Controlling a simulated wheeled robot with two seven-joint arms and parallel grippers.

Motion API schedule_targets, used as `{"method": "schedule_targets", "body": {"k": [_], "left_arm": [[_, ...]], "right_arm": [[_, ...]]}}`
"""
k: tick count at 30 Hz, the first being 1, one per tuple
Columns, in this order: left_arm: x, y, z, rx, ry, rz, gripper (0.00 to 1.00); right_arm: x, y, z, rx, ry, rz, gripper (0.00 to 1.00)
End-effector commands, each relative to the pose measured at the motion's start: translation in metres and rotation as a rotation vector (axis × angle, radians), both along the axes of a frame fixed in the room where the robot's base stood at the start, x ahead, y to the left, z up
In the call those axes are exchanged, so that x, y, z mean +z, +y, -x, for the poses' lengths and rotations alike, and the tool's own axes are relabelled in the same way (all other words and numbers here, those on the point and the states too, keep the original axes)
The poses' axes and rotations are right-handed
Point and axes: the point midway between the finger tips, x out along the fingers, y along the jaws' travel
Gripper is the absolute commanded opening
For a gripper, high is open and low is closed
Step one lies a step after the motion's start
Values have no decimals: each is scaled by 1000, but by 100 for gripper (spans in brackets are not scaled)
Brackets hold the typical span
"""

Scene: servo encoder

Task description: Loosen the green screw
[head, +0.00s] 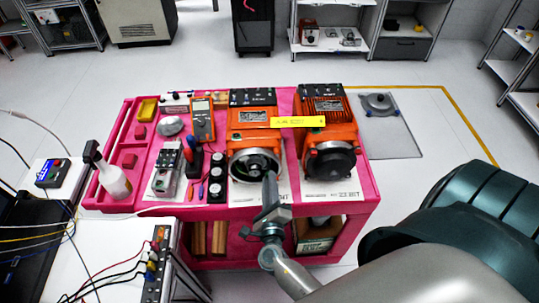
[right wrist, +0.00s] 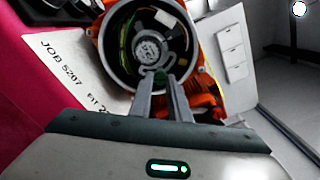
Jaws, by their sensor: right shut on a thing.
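The left orange servo motor (head: 245,136) stands on the pink cart, with its round open end towards me. In the right wrist view the open round housing (right wrist: 148,47) shows wires and a grey hub inside. My right gripper (head: 270,178) reaches the lower right of that opening. The fingers partly hide the screw. My left gripper is not in view.
A second orange motor (head: 328,137) with a black cover stands to the right. A yellow label bar (head: 297,122) spans both motors. A white side table stands at left.

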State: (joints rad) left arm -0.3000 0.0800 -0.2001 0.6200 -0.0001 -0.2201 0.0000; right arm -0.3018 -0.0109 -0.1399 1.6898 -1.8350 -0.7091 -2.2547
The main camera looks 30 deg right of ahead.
Motion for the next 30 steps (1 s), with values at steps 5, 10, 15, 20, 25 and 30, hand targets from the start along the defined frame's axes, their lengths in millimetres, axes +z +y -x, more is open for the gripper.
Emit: {"method": "schedule_targets", "body": {"k": [5, 10, 15, 20, 25, 30], "left_arm": [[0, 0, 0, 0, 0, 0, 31], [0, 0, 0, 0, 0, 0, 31], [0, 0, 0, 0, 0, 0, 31], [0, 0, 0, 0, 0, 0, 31], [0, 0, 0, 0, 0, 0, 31], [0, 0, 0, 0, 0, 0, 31]], "right_arm": [[0, 0, 0, -1, 63, 104, 0], [1, 0, -1, 1, 103, 169, 0], [1, 0, -1, 2, 121, 199, 0], [1, 0, -1, 2, 125, 206, 0], [1, 0, -1, 2, 125, 205, 0], [1, 0, -1, 1, 125, 205, 36]]}}
